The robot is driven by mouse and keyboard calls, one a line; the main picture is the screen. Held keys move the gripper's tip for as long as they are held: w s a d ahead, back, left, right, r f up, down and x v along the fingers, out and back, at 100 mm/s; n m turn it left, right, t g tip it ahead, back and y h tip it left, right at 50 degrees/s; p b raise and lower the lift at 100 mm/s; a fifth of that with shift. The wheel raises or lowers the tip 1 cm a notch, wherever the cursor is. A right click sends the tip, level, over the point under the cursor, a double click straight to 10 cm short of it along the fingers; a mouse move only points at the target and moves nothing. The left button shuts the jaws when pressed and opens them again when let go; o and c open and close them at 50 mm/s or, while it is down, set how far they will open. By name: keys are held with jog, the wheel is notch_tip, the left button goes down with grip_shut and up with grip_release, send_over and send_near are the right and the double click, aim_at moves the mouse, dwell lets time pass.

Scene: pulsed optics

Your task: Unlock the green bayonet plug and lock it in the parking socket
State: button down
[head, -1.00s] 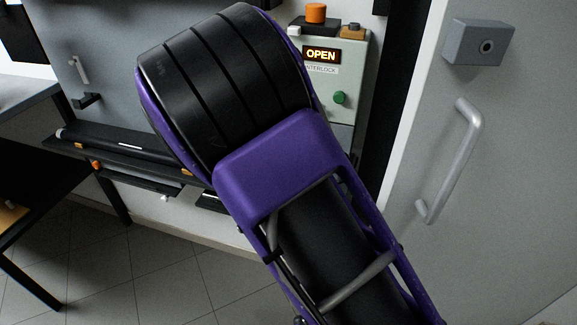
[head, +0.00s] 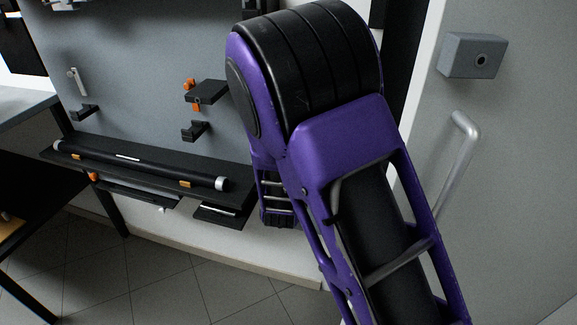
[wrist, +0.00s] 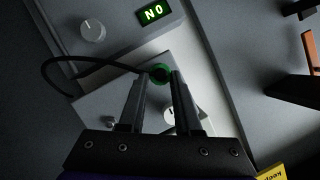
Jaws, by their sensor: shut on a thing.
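In the wrist view the green plug (wrist: 160,73) is a small dark-centred green round thing between the fingertips of my gripper (wrist: 158,82). My gripper is shut on it. A black cable (wrist: 70,64) loops from beside the plug to the left. The plug is over a pale grey box face (wrist: 92,108); I cannot tell whether it is seated in a socket or free. I cannot make out the parking socket for sure.
The wrist view shows a lit green display (wrist: 154,12), a white knob (wrist: 92,31) and a yellow label (wrist: 272,172). In the head view a shelf (head: 60,158) holds a black tube (head: 140,165), with black brackets (head: 207,92) above. A door handle (head: 457,165) stands at right.

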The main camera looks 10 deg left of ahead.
jog(key=shift+w+d+r, duration=0.15)
jog(key=shift+w+r, duration=0.05)
jog(key=shift+r, duration=0.05)
jog(key=shift+d+f+m+t+y, duration=0.15)
jog(key=shift+m+t+y, duration=0.3)
jog(key=shift+m, duration=0.5)
jog(key=shift+f+m+t+y, duration=0.1)
jog(key=shift+m+t+y, duration=0.15)
jog(key=shift+m+y, duration=0.5)
jog(key=m, duration=0.1)
jog(key=m+t, duration=0.1)
jog(key=m, duration=0.2)
jog(key=shift+s+f+y, duration=0.1)
jog(key=shift+f+y, duration=0.2)
jog(key=shift+y, duration=0.1)
jog(key=c, duration=0.5)
grip_release()
